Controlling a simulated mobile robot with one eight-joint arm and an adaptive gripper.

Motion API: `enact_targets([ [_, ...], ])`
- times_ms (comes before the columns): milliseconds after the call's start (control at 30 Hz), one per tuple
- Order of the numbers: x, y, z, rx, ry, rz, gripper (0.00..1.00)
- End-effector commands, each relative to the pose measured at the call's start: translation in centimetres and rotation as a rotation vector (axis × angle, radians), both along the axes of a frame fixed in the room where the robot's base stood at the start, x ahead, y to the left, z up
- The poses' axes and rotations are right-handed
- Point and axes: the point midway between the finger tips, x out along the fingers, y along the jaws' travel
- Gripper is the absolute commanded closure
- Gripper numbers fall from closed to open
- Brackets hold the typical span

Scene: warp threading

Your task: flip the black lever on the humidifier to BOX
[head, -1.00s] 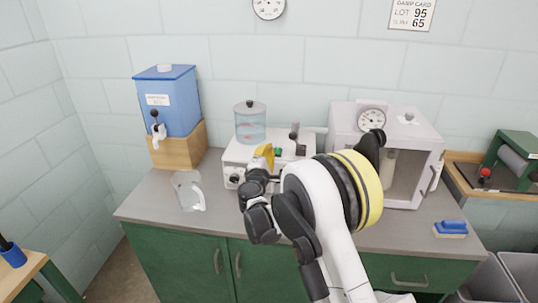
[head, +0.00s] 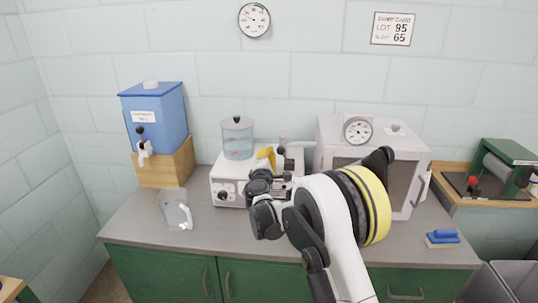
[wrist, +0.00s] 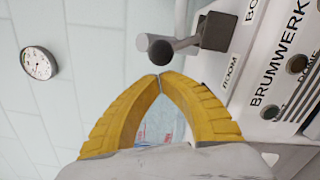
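The humidifier (head: 229,188) is a white box with a clear tank (head: 238,143) on top, at the back middle of the counter. Its lever shows in the wrist view as a grey stem with a dark round end (wrist: 160,49), joined to a black block (wrist: 218,31). A ROOM label (wrist: 231,72) is below that block, and a partly cut-off label starting "BO" (wrist: 252,10) is above it. My gripper (wrist: 158,79) has its yellow fingertips together with nothing between them. The tips are just below the lever's end in the wrist view; contact cannot be told. My arm partly hides the humidifier in the head view.
A pale cabinet (head: 327,140) with a dial stands right of the humidifier, joined by a pipe (head: 301,144). A blue dispenser (head: 157,115) on a wooden block and a clear jug (head: 174,208) are left. A blue brush (head: 442,237) lies at right.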

Motion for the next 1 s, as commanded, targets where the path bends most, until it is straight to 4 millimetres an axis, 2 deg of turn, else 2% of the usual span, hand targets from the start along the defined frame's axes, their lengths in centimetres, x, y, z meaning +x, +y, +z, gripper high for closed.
enact_targets([
  [1000, -0.1, -1.1, 1.3, 0.181, -0.013, -0.001, 1.00],
])
